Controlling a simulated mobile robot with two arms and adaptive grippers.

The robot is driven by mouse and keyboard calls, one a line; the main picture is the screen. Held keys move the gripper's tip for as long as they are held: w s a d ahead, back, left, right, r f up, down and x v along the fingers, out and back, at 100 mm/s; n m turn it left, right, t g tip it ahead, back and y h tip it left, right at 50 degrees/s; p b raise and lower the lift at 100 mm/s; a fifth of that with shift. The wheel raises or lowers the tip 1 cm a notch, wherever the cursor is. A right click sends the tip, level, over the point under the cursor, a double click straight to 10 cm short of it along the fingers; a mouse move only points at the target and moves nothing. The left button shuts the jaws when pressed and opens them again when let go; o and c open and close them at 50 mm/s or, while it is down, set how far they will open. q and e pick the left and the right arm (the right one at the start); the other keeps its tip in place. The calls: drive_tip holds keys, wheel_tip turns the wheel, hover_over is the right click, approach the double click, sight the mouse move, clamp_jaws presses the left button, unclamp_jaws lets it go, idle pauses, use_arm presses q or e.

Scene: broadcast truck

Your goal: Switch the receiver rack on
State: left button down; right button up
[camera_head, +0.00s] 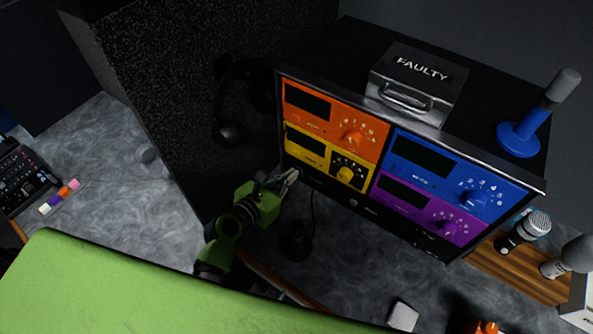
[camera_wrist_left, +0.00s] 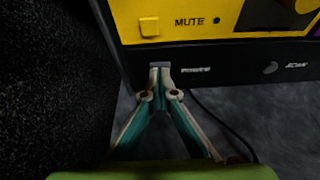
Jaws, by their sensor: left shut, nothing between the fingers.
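The receiver rack (camera_head: 365,205) is a black case with orange, yellow, blue and purple receiver panels, each with a dark display and a knob. Its bottom strip also shows in the left wrist view (camera_wrist_left: 225,72), with a label that seems to read POWER. My left gripper (camera_head: 292,174) is at the rack's lower left corner. In the left wrist view its fingertips (camera_wrist_left: 160,72) are shut and empty, at or very close to a small grey piece left of that label. I cannot tell whether they touch it. My right gripper is not in view.
On the rack stand a metal box marked FAULTY (camera_head: 415,85) and a blue stand (camera_head: 519,138). Microphones (camera_head: 525,231) stand on wood to the right. A dark speckled block (camera_head: 185,100) rises left of the rack. A cable (camera_wrist_left: 215,125) hangs behind my fingers.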

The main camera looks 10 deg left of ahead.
use_arm(q)
drive_tip(key=shift+w+d+f, duration=0.1)
drive_tip(key=shift+w, duration=0.1)
idle(0.3)
drive_tip(key=shift+p+v, duration=0.55)
drive_tip(key=shift+v, duration=0.45)
drive_tip(key=p+v, duration=0.1)
drive_tip(key=v, duration=0.4)
drive_tip(key=shift+p, duration=0.3)
